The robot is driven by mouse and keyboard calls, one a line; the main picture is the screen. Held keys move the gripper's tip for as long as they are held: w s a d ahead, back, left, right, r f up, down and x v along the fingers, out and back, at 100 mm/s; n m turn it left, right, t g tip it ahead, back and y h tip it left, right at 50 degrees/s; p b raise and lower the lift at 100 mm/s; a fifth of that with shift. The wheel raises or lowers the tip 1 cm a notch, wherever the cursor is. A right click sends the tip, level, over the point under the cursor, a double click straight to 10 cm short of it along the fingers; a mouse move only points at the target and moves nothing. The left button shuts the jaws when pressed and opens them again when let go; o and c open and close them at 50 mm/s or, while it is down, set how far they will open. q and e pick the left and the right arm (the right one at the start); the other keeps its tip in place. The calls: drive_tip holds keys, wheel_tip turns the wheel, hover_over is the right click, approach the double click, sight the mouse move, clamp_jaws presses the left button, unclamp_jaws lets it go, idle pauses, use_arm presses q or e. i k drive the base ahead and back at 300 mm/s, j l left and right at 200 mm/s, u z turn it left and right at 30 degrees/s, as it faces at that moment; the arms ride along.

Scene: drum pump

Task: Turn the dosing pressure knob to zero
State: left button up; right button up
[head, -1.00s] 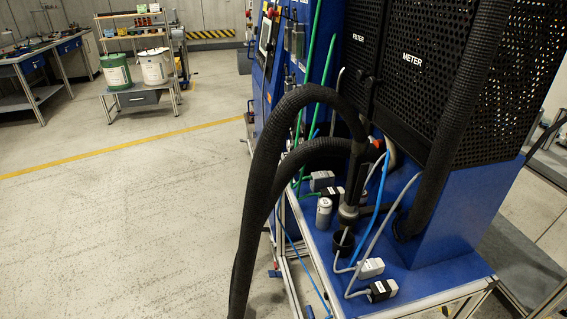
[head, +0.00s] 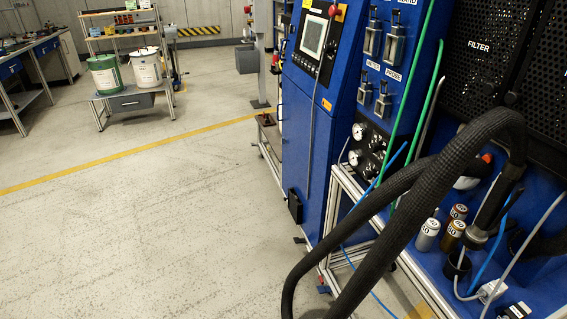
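A black panel (head: 366,150) with several round gauges or knobs sits low on the front of the blue machine (head: 325,110), right of centre in the head view. Its labels are too small to read, so I cannot tell which one is the dosing pressure knob. Green and blue hoses run just right of the panel and partly cross its edge. Neither of my grippers is in view.
Thick black hoses (head: 420,200) arch across the right foreground. A metal-framed blue bench (head: 535,285) with several small cans stands at the right. A shelf with a green drum (head: 106,75) and a white drum (head: 139,68) is at the back left. The left floor is clear.

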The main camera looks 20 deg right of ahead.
sight(367, 175)
drive_tip(key=i+j+z, duration=0.1)
drive_tip(key=i, duration=0.35)
drive_tip(key=i+j+z, duration=0.1)
drive_tip(key=i, duration=0.3)
drive_tip(key=i+j+z, duration=0.15)
drive_tip(key=i+j, duration=0.2)
drive_tip(key=i+j+z, duration=0.1)
drive_tip(key=i+j, duration=0.15)
drive_tip(key=i, duration=0.25)
drive_tip(key=i+z, duration=0.2)
drive_tip(key=z, duration=0.2)
drive_tip(key=i+j+z, duration=0.15)
drive_tip(key=z, duration=0.25)
drive_tip(key=i+j+z, duration=0.15)
drive_tip(key=z, duration=0.25)
drive_tip(key=i+j+z, duration=0.2)
drive_tip(key=z, duration=0.2)
drive_tip(key=i+j+z, duration=0.1)
drive_tip(key=j+z, duration=0.3)
drive_tip(key=i+l, duration=0.05)
drive_tip(key=l, duration=0.05)
